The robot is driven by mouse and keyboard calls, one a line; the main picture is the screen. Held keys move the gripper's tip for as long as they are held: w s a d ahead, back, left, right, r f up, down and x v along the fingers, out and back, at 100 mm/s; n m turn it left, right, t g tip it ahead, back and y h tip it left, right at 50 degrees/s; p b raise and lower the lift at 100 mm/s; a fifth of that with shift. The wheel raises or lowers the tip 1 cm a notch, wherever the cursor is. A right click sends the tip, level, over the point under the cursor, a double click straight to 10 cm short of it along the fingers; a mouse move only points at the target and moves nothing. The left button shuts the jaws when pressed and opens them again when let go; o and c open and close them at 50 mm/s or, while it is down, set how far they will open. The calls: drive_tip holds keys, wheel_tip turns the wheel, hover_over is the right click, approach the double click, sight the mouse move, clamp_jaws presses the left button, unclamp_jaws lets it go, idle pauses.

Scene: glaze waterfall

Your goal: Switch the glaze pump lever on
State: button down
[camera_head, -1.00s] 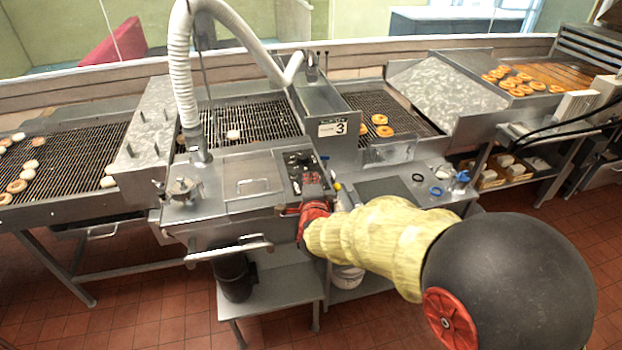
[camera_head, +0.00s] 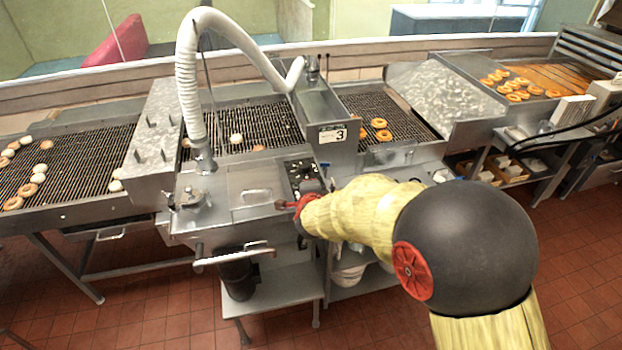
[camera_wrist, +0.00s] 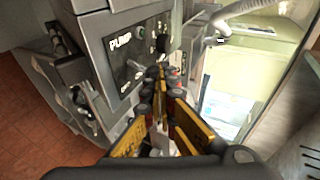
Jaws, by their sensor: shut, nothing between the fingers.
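In the wrist view, a dark panel (camera_wrist: 125,60) carries the word PUMP and smaller, hard-to-read lettering below it. A small pale part (camera_wrist: 135,66), perhaps the pump lever, sits between the two labels; I cannot tell its position. A black knob (camera_wrist: 163,44) is to its right. My gripper (camera_wrist: 160,74) is shut and empty, its fingertips close to the right edge of the panel and below the knob. I cannot tell whether they touch anything. In the head view, my gripper (camera_head: 283,204) is at the lower left of the control panel (camera_head: 304,172); the lever is not distinguishable there.
A flat metal lid (camera_head: 255,188) and a front rail (camera_head: 232,254) are left of my gripper. A white hose (camera_head: 187,85) arches over the conveyor (camera_head: 60,165) carrying doughnuts. Open tiled floor (camera_head: 150,320) lies in front.

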drive_tip(key=w+g+p, duration=0.1)
drive_tip(key=p, duration=0.3)
drive_tip(key=w+r+g+p, duration=0.1)
drive_tip(key=p, duration=0.4)
drive_tip(key=shift+w+a+r+g+h, duration=0.15)
drive_tip(key=shift+a+g+h, duration=0.15)
drive_tip(key=shift+a+g, duration=0.1)
drive_tip(key=shift+w+p, duration=0.45)
drive_tip(key=shift+p, duration=0.7)
drive_tip(key=shift+w+a, duration=0.15)
drive_tip(key=shift+w, duration=0.2)
drive_tip(key=shift+r, duration=0.1)
drive_tip(key=shift+r+p, duration=0.7)
drive_tip(key=shift+p, duration=0.15)
